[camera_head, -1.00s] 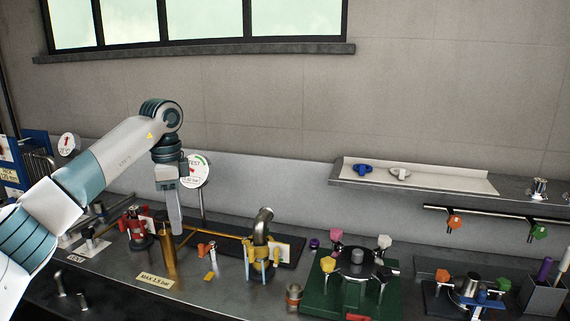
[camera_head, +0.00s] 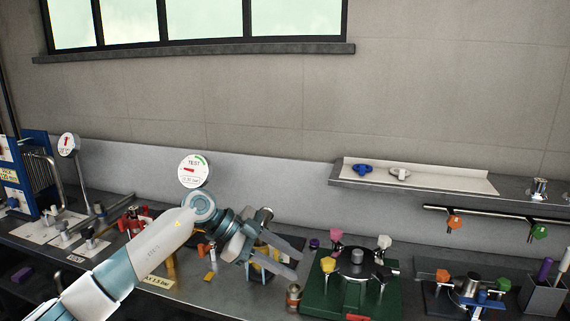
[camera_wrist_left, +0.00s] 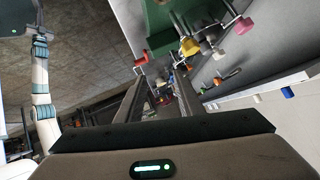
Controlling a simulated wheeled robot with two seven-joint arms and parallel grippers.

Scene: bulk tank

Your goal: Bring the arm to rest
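My left gripper (camera_head: 298,265) is at the centre of the head view, above the bench and left of the green stand. Its two grey fingers point right and are spread apart with nothing visible between them. In the left wrist view the gripper (camera_wrist_left: 160,77) also shows a clear gap between its fingers. My left arm comes in from the lower left, low over the bench. It partly hides the bent metal pipe fitting (camera_head: 264,214) with yellow parts behind the gripper.
The green stand (camera_head: 318,294) with coloured knobs is close right of the fingers. A small copper-coloured cup (camera_head: 293,297) stands just below them. A round TEST gauge (camera_head: 194,171) stands behind the arm. A wall shelf (camera_head: 440,185) is at the right. Space above the bench is free.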

